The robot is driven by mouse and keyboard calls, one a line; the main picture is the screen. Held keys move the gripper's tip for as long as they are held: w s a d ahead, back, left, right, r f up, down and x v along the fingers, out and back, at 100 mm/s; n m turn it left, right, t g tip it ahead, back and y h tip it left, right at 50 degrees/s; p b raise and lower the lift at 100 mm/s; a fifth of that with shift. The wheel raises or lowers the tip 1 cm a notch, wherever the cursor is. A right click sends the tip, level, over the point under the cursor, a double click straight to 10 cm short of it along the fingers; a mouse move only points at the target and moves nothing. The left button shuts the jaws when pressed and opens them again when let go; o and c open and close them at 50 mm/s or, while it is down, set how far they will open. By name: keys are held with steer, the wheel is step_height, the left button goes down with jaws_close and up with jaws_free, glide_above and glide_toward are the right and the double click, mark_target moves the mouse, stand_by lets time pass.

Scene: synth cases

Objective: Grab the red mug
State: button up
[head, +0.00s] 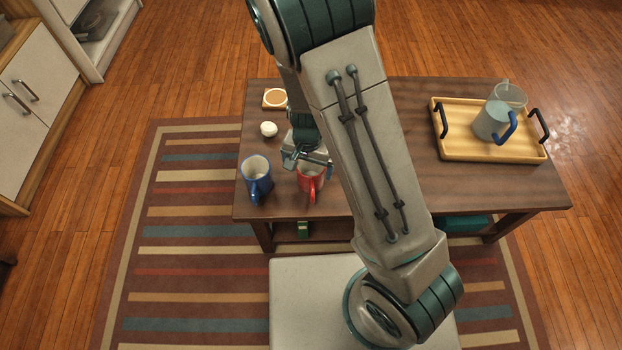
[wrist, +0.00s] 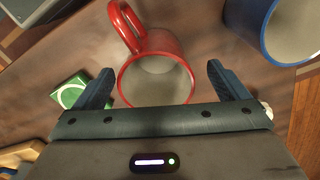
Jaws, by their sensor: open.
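The red mug (head: 311,181) stands near the front edge of the wooden table, with its handle toward the table's front edge. In the wrist view the red mug (wrist: 158,72) shows its open rim and pale inside, with the handle pointing away from my gripper (wrist: 158,80). My gripper is open, with one dark finger on each side of the mug's near rim. No contact with either finger is visible. In the head view my gripper (head: 308,160) is right at the mug, partly hidden by my arm.
A blue mug (head: 256,178) stands close to the left of the red one; it also shows in the wrist view (wrist: 290,30). A white ball (head: 268,129) lies behind. A green box (wrist: 72,92) is beside the left finger. A tray (head: 470,150) holds a jug and a blue-handled pitcher.

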steer(key=f+b, duration=0.1)
steer(key=f, duration=0.1)
steer(key=f+b, duration=0.1)
steer(key=f, duration=0.1)
steer(key=shift+s+d+f, duration=0.1)
steer(key=shift+d+f, duration=0.1)
steer(key=shift+f, duration=0.2)
steer(key=c, duration=1.1)
steer(key=shift+c, duration=0.6)
steer(key=shift+r, duration=0.2)
